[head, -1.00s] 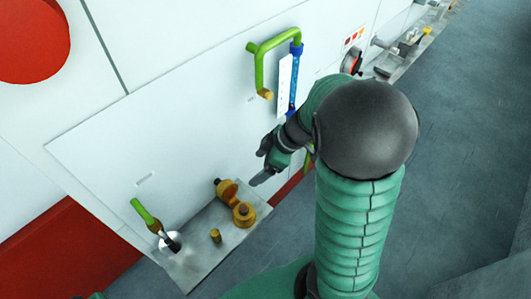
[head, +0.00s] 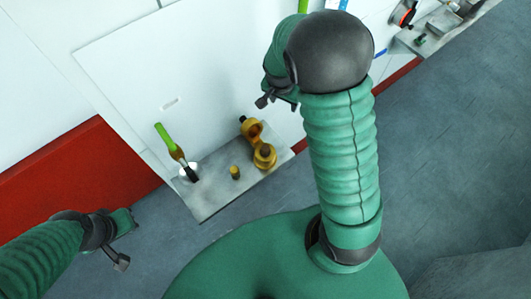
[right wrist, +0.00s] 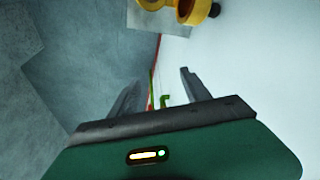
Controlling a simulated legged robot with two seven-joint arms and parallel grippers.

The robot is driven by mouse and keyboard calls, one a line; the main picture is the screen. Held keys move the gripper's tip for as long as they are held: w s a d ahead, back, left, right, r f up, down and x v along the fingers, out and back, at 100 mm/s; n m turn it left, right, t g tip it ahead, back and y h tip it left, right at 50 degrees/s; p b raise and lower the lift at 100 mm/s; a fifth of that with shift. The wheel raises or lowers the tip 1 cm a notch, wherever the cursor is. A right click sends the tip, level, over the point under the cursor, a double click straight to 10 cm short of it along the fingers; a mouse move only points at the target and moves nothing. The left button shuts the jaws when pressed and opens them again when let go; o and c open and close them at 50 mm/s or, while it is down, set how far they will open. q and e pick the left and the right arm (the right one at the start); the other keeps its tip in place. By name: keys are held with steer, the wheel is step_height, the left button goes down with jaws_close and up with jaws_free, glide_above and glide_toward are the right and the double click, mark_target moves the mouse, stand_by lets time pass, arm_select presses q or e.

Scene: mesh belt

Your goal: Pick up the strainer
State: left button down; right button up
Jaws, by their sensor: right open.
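The strainer appears to be the yellow-brass fitting (head: 262,152) on the grey metal shelf (head: 212,203) in the head view. It has two rounded ends and lies near the shelf's right end. It also shows, cut off, at the top edge of the right wrist view (right wrist: 193,10). My right gripper (head: 265,100) is above it, beside the white panel, and is apart from it. Its two fingers stand apart with nothing between them in the right wrist view (right wrist: 158,88). My left gripper (head: 130,222) is at the lower left, away from the shelf; its jaws are unclear.
A small brass plug (head: 235,172) stands left of the strainer. A green-handled brush (head: 176,151) leans at the shelf's left end. The white panel (head: 150,65) rises behind the shelf, with a red band (head: 70,185) below. Another shelf (head: 432,38) is at the upper right.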

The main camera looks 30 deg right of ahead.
steer(key=s+a+f+m+g+y, duration=0.2)
steer(key=s+a+f+y, duration=0.15)
steer(key=a, duration=0.55)
steer(key=p, duration=0.2)
glide_above(265, 148)
steer(key=shift+h, duration=0.35)
steer(key=f, duration=1.1)
steer(key=shift+s, duration=0.4)
steer(key=shift+w+f, duration=0.1)
steer(key=shift+f, duration=0.6)
steer(key=f+p, duration=0.1)
steer(key=f, duration=0.1)
steer(key=f+p, duration=0.1)
steer(key=shift+w+f, duration=0.2)
steer(key=shift+f, duration=0.45)
jaws_close()
